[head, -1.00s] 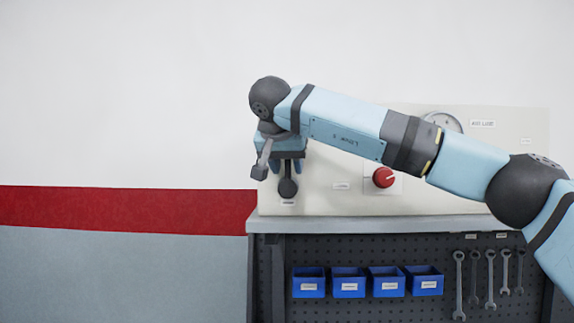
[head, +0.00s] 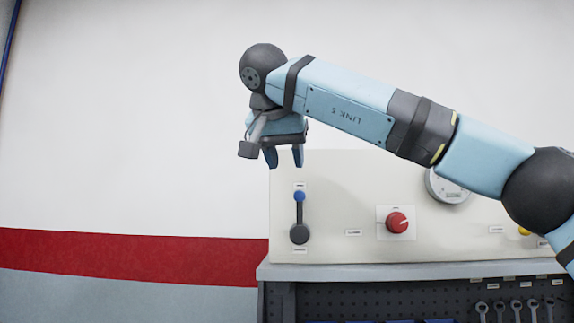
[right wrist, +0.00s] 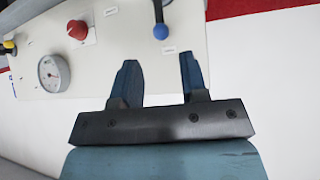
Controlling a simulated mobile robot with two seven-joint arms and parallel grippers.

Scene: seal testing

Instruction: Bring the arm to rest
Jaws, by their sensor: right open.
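My right arm comes in from the right in the head view. Its gripper (head: 283,157) hangs fingers-down at the upper left corner of the cream panel (head: 335,205), above a lever with a blue knob (head: 299,196). The gripper is open and empty, and its fingers are apart from the knob. In the right wrist view the two blue fingers (right wrist: 160,78) are spread with nothing between them, and the blue knob (right wrist: 161,32) is beyond them. My left gripper is not in view.
The panel carries a red knob (head: 397,222), a round gauge (head: 447,187) and a yellow part (head: 524,231). It stands on a grey bench top (head: 400,271) with a pegboard and hanging wrenches (head: 516,309) below. The wall (head: 130,130) to the left is clear.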

